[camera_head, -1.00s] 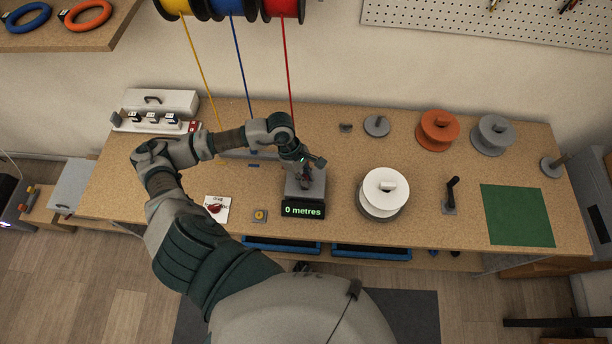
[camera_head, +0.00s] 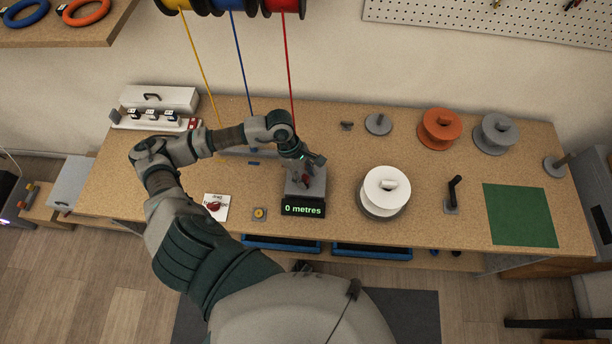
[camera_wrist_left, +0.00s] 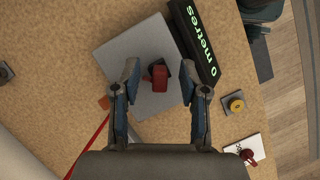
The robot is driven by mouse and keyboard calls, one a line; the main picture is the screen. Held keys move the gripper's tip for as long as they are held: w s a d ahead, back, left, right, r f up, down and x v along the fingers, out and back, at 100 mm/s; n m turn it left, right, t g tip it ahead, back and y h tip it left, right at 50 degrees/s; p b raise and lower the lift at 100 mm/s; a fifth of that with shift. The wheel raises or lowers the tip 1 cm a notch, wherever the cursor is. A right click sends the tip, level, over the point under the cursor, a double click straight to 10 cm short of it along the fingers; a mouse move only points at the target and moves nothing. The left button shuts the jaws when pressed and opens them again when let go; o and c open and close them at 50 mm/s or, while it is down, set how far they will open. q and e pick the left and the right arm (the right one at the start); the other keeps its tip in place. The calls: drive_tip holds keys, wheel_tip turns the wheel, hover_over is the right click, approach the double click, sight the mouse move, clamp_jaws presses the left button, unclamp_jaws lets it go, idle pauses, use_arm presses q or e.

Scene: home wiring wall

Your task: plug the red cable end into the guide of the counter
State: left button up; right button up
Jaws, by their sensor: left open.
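The counter (camera_head: 303,207) stands near the table's front edge, its display reading "0 metres"; its grey plate (camera_wrist_left: 115,50) fills the middle of the left wrist view. A red piece (camera_wrist_left: 158,78), which looks like the red cable end, sits against a dark part on that plate; I cannot tell whether it is seated in the guide. My left gripper (camera_wrist_left: 160,82) is open, its fingers on both sides of the red piece, apart from it. The red cable (camera_head: 288,75) hangs from the red spool (camera_head: 285,6) and passes behind my left arm. My right gripper is not in view.
A white spool (camera_head: 386,188) stands right of the counter. A yellow-centred block (camera_head: 259,214) and a card with a red item (camera_head: 215,207) lie to its left. Yellow and blue cables (camera_head: 239,65) hang behind my arm. A green mat (camera_head: 519,215) lies at the right.

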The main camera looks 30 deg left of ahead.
use_arm(q)
drive_tip(key=v, duration=1.1)
